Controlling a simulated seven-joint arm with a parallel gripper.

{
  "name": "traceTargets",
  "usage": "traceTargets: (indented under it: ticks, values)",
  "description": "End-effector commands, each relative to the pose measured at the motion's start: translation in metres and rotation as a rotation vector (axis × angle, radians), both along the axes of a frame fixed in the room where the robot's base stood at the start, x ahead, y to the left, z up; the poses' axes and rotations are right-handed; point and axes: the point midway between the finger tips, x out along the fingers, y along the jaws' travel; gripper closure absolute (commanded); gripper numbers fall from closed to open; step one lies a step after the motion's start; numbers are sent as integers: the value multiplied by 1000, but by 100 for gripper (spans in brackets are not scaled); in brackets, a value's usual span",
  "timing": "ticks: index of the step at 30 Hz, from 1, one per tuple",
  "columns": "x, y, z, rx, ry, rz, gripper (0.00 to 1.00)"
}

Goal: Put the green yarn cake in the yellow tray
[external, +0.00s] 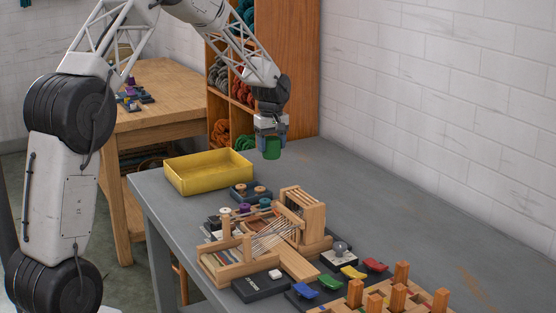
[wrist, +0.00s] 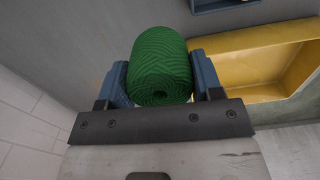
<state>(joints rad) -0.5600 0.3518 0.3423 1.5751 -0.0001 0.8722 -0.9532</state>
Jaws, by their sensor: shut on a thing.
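The green yarn cake (external: 272,149) is held in the air by my gripper (external: 271,138), above the grey table and to the right of the yellow tray. In the wrist view, the green yarn cake (wrist: 160,66) sits between the two blue fingers of my gripper (wrist: 161,84), which is shut on it. The yellow tray (external: 207,186) stands at the far left corner of the grey table and looks empty. The tray also shows at the right of the wrist view (wrist: 255,38), beside the held cake and apart from it.
A dark holder (external: 250,192) with small round pieces stands just in front of the tray. A wooden loom (external: 262,245) fills the table's middle front, with coloured shuttles (external: 353,272) to its right. A shelf of yarn skeins (external: 240,90) stands behind. The table's right back area is clear.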

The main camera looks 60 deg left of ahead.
Motion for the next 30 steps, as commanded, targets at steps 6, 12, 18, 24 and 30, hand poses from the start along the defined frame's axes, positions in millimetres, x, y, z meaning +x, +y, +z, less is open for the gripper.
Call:
traceTargets:
  ticks: [6, 12, 18, 24, 30]
  values:
    - [-42, 41, 2, 0, 0, 16, 64]
    - [-87, 79, 3, 0, 0, 30, 64]
    - [-134, 113, 5, 0, 0, 43, 64]
    - [-174, 138, 6, 1, -1, 53, 64]
    - [-196, 151, 6, 0, 0, 58, 64]
